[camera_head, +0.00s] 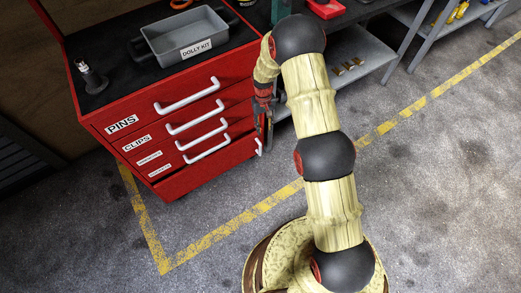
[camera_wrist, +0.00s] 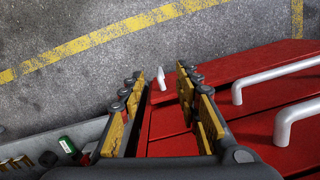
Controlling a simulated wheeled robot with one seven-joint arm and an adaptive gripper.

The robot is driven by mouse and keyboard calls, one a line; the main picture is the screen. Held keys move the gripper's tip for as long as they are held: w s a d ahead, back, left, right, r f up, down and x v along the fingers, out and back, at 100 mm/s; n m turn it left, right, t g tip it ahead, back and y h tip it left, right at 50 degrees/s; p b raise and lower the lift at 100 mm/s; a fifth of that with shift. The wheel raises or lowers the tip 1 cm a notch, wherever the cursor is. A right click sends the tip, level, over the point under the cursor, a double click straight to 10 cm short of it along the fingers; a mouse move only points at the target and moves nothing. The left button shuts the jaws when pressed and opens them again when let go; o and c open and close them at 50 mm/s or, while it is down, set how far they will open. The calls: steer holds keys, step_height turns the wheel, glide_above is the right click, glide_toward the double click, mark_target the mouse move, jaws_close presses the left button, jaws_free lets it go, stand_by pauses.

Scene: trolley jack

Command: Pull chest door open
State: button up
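The red chest (camera_head: 215,175) stands at the left in the head view, with labelled drawers and white bar handles on its front. A small white handle (camera_head: 258,147) shows low at its right corner, just below and beside my gripper (camera_head: 264,118). In the wrist view my gripper (camera_wrist: 157,88) is open, its yellow-padded fingers spread on both sides of a gap. The small white handle (camera_wrist: 161,78) shows in that gap, ahead of the fingertips; I cannot tell whether they touch it. The red chest (camera_wrist: 172,122) fills the right side there. The door's face is mostly hidden.
A grey tray (camera_head: 185,40) labelled DOLLY KIT sits on the chest's black top. Drawer handles (camera_wrist: 275,75) project close to my right finger. A grey shelf (camera_head: 350,60) stands behind my arm. The floor (camera_head: 210,225) before the chest is clear, with yellow lines.

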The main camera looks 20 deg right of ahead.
step_height(320, 180, down, 15)
steer(key=w, duration=0.1)
steer(key=t, duration=0.1)
glide_above(261, 148)
steer(key=shift+n, duration=0.4)
steer(key=f, duration=0.6)
steer(key=w+f+b, duration=0.1)
steer(key=f, duration=0.2)
step_height(261, 148, down, 8)
steer(key=b, duration=0.3)
steer(key=shift+r, duration=0.1)
steer(key=shift+c, duration=0.4)
steer(key=c, duration=0.7)
jaws_close()
